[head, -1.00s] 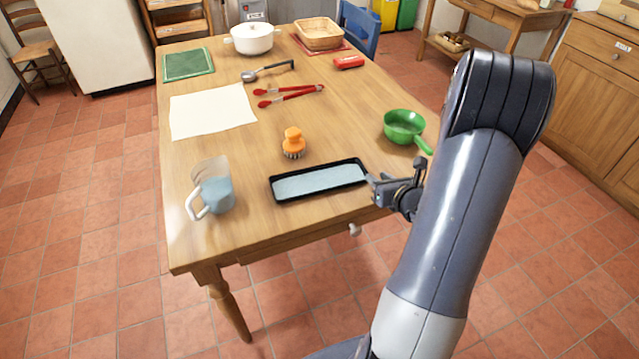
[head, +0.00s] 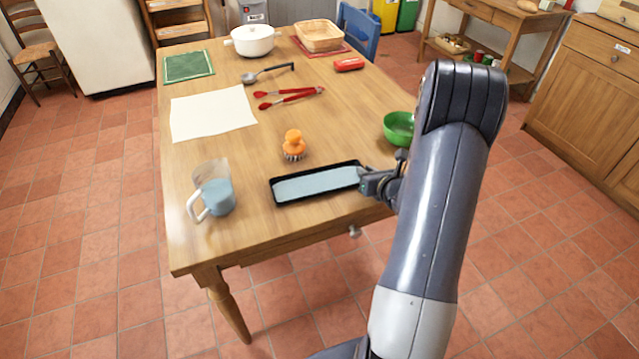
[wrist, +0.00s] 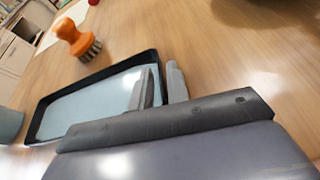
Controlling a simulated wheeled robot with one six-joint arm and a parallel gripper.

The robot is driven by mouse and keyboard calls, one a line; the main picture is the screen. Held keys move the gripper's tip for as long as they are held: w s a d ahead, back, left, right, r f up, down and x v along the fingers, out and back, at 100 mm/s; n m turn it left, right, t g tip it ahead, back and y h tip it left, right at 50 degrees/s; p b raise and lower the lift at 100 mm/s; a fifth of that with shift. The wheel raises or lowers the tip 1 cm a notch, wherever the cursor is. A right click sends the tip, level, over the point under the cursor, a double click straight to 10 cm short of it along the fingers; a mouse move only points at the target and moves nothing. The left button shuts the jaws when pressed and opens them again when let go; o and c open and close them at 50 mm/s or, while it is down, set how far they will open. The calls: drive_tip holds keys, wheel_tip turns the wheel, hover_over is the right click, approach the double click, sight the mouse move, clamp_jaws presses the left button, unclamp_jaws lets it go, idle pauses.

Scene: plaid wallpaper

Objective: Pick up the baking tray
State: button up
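The baking tray (head: 272,190) is a long, shallow black tray with a pale blue-grey inside. It lies flat on the wooden table near the front edge. My gripper (head: 364,182) is at the tray's right-hand end. In the wrist view, the two grey fingertips of my gripper (wrist: 160,86) stand close together at the near end of the tray (wrist: 95,76). One finger is over the inside and the other is outside, with the dark rim between them. I cannot tell whether they press on the rim. My wrist housing hides part of the tray's near corner.
An orange brush (head: 293,146) stands just behind the tray. Red tongs (head: 290,97) and a white sheet (head: 210,112) lie farther back.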

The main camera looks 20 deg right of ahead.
clamp_jaws()
drive_tip(key=shift+r, duration=0.1)
idle(0.3)
